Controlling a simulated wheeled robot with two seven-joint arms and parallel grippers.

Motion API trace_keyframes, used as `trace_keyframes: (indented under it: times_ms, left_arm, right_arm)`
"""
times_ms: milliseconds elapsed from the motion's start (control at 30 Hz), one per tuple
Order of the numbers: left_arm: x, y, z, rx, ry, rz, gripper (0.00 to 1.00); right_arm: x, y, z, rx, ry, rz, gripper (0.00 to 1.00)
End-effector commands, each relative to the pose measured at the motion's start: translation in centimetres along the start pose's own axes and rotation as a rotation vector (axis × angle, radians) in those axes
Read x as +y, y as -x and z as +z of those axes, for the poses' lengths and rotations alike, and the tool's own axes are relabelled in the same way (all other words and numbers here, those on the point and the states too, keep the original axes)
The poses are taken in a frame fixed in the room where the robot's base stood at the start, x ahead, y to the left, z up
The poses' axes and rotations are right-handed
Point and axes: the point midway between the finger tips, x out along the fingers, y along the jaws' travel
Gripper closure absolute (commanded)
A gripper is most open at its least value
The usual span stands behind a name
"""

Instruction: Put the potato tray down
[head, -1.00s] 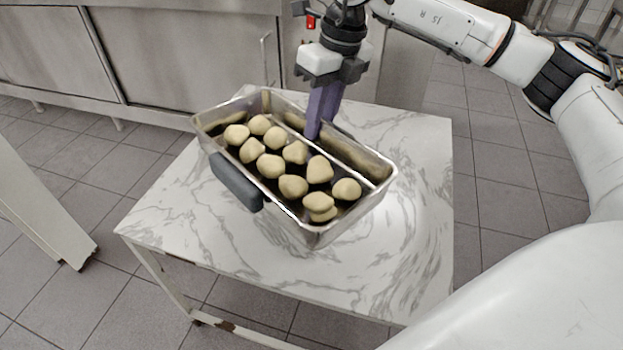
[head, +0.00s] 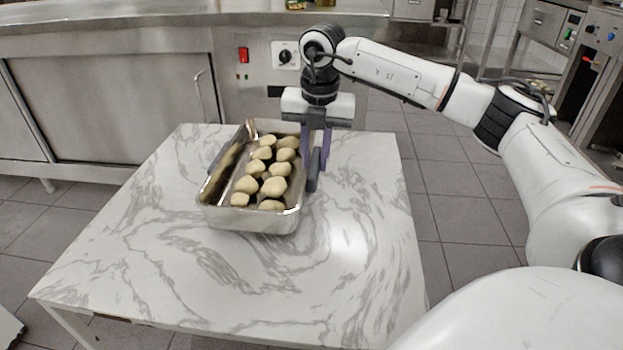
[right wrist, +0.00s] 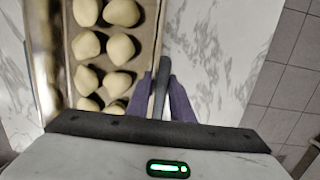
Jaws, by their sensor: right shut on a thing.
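The potato tray (head: 213,212) is a deep metal pan with several pale potatoes (head: 274,186). In the head view it is at the far middle of the marble-topped table (head: 150,250), looking level. I cannot tell whether its bottom touches the tabletop. My right gripper (head: 316,172) points down at the tray's right side, its purple fingers shut on the dark side handle (head: 314,166). The right wrist view also shows the handle (right wrist: 160,88) between the fingers (right wrist: 163,95), beside the potatoes (right wrist: 104,45). My left gripper is not in view.
The tabletop is bare in front of the tray and to both sides. A steel counter with cabinet doors (head: 120,110) and a control panel with a red switch (head: 243,55) stands behind the table. Grey tiled floor (head: 460,200) lies to the right.

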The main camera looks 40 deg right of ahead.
Motion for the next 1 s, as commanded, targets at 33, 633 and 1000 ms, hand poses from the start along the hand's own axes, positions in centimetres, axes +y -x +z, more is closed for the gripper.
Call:
trace_keyframes:
  times_ms: [33, 633, 1000]
  left_arm:
    - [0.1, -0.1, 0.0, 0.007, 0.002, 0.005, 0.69]
    - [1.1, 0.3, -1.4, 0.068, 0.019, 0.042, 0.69]
    - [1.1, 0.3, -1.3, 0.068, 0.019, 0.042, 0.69]
  right_arm:
    - [0.0, -0.6, 0.0, -0.002, -0.001, 0.004, 1.00]
    - [-0.2, -4.3, -0.5, -0.002, 0.000, 0.005, 1.00]
    - [-0.3, -4.6, -0.6, 0.001, 0.002, -0.001, 0.61]
